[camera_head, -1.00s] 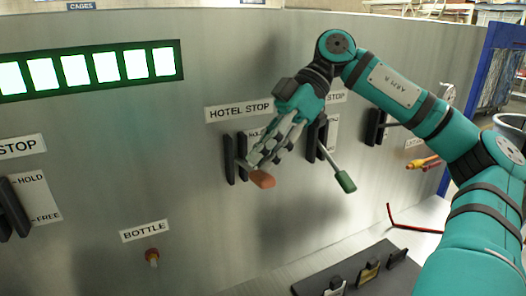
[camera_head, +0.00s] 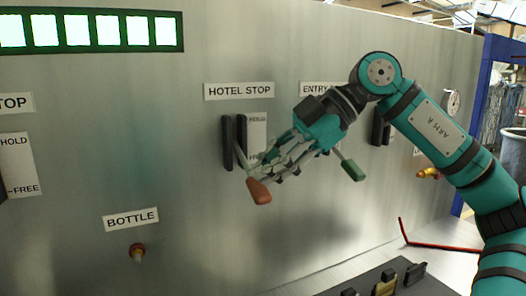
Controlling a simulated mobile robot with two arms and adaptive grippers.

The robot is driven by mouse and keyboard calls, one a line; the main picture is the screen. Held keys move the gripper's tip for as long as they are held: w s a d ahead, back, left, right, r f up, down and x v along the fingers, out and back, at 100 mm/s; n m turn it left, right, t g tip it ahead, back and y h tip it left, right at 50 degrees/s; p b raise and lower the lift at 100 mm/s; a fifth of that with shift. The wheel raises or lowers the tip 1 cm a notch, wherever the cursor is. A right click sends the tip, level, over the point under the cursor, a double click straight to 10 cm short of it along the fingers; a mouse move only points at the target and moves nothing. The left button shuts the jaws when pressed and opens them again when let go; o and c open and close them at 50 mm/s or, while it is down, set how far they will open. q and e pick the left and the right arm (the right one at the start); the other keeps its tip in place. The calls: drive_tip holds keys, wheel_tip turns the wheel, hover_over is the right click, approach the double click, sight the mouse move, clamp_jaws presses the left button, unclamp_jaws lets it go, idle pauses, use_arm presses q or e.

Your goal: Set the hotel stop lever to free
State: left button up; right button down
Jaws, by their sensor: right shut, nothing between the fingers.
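The hotel stop lever (camera_head: 259,190) has an orange-brown handle on a thin rod. It comes out of a dark slot under the "HOTEL STOP" label (camera_head: 239,91) and points down and outward. The scale plate (camera_head: 257,121) beside the slot has its upper mark in view; its lower part is hidden behind my fingers. My right gripper (camera_head: 262,170) is shut and empty. Its fingertips lie just above the handle, close to the rod; I cannot tell whether they touch it. My left gripper is not in view.
The entry stop lever (camera_head: 352,170), with a green handle, sticks out just right of my right gripper. Its label (camera_head: 315,88) is partly covered by my arm. A bottle knob (camera_head: 137,250) is at lower left. The panel below the levers is clear.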

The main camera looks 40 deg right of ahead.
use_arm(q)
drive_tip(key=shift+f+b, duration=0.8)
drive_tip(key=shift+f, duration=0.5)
use_arm(e)
drive_tip(key=shift+s+f+t, duration=0.1)
drive_tip(key=shift+f+t, duration=0.3)
drive_tip(key=shift+f, duration=0.1)
